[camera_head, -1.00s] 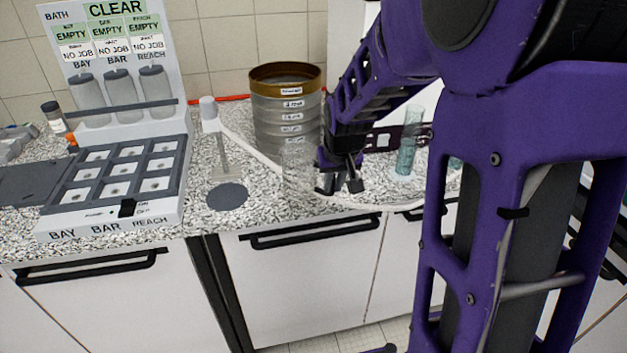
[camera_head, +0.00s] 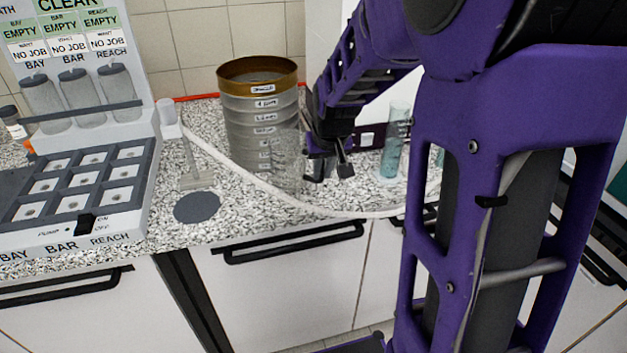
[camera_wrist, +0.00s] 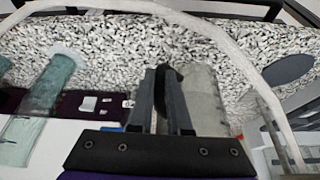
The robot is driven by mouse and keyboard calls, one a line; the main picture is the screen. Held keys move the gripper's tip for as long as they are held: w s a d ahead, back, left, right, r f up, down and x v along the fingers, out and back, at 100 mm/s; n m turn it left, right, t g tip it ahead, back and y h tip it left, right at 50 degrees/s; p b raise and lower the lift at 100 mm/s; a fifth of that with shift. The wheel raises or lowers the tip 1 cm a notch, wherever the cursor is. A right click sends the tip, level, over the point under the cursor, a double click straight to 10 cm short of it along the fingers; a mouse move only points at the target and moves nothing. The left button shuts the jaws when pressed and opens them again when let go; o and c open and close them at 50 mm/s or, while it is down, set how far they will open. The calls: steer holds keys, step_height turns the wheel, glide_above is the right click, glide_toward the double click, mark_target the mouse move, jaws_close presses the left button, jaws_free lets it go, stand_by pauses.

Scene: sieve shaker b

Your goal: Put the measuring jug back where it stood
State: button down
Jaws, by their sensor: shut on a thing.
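The measuring jug (camera_head: 287,158) is clear and hard to make out. It stands upright in front of the right side of the sieve stack (camera_head: 262,118). In the wrist view its pale translucent body (camera_wrist: 207,95) is just right of the fingers. My gripper (camera_head: 328,172) is to the right of the jug, low over the worktop. In the wrist view my gripper (camera_wrist: 166,95) is shut on the jug's dark handle (camera_wrist: 168,88). I cannot tell whether the jug's base touches the worktop. A flat grey disc (camera_head: 197,207) lies bare on the worktop to the left.
A white hose (camera_head: 290,203) curves along the worktop in front of the jug. Teal cylinders (camera_head: 394,145) stand to the right by a dark panel (camera_head: 368,138). A clear stand with a white cap (camera_head: 167,112) and a grey-and-white control unit (camera_head: 80,190) are at left.

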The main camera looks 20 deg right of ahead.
steer(key=shift+f, duration=2.05)
steer(key=shift+f+b, duration=0.1)
steer(key=shift+b, duration=0.25)
steer(key=c, duration=0.9)
jaws_free()
steer(key=shift+o, duration=0.2)
steer(key=p+v, duration=0.4)
steer(key=v, duration=0.8)
